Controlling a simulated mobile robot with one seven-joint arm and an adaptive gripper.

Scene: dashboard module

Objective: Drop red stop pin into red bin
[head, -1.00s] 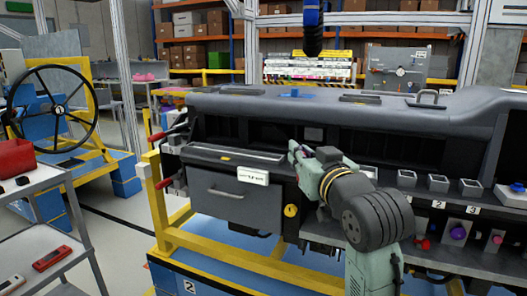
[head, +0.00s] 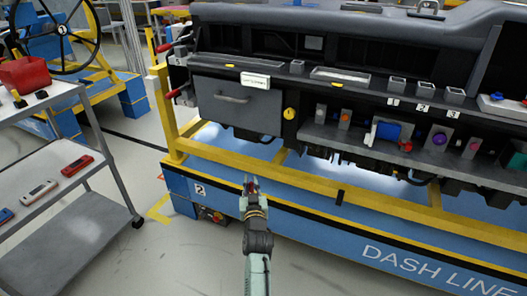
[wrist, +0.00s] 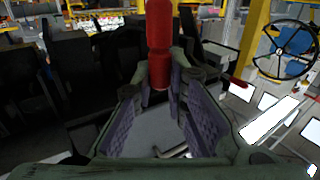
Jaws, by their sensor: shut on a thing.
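My gripper (head: 250,183) is low in front of the blue base of the dash fixture in the head view. Its fingers are shut on the red stop pin (wrist: 159,42), which stands up between the fingertips in the wrist view. In the head view only a small bit of red (head: 248,185) shows at the fingertips. The red bin (head: 24,74) sits on the top shelf of the grey cart at the far left, well apart from my gripper. The bin's inside is mostly hidden.
The grey cart (head: 85,232) holds red, white and blue handheld devices on its middle shelf. A yellow rail (head: 300,187) and the blue base (head: 330,232) run behind my gripper. Red-handled levers (head: 172,96) stick out at the dashboard's left end. The floor between cart and base is clear.

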